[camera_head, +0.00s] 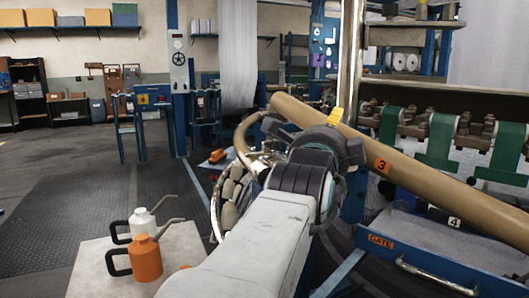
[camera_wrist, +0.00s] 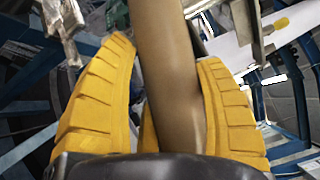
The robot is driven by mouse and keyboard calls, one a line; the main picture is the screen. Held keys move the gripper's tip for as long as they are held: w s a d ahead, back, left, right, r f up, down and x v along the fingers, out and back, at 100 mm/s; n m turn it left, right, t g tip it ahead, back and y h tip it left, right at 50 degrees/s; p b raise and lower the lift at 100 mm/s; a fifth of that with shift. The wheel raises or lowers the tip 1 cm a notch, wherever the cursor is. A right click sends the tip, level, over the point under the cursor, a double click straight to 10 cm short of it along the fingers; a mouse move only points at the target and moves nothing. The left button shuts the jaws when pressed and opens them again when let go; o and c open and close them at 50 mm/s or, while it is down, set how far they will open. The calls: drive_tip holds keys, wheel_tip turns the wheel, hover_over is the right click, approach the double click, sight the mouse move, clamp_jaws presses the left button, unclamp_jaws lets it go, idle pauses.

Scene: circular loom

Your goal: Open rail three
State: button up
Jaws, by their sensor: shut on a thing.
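Rail three (camera_head: 430,187) is a thick tan tube with an orange label marked 3. It slants from the upper middle down to the right edge in the head view. My gripper (camera_head: 335,117) is at the tube's upper left part, mostly hidden behind my own wrist; one yellow fingertip shows. In the wrist view, the yellow fingers of my gripper (camera_wrist: 166,65) stand on both sides of the tan tube (camera_wrist: 170,30) and are shut on it. The tube's far end is out of the wrist view.
A blue panel labelled GATE (camera_head: 380,241) with a metal handle lies below the tube. Green straps (camera_head: 440,135) and metal fittings line the machine behind it. White (camera_head: 143,222) and orange (camera_head: 146,258) oil cans stand on a pale surface at lower left. The floor at left is open.

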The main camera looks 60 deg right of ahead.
drive_tip(key=shift+r, duration=0.2)
drive_tip(key=o, duration=1.3)
drive_tip(key=a, duration=0.4)
drive_tip(key=s+a, duration=0.1)
drive_tip(key=a, duration=0.3)
drive_tip(key=s+a, duration=0.1)
drive_tip(key=a, duration=0.3)
drive_tip(key=shift+f, duration=0.25)
drive_tip(key=shift+d, duration=0.1)
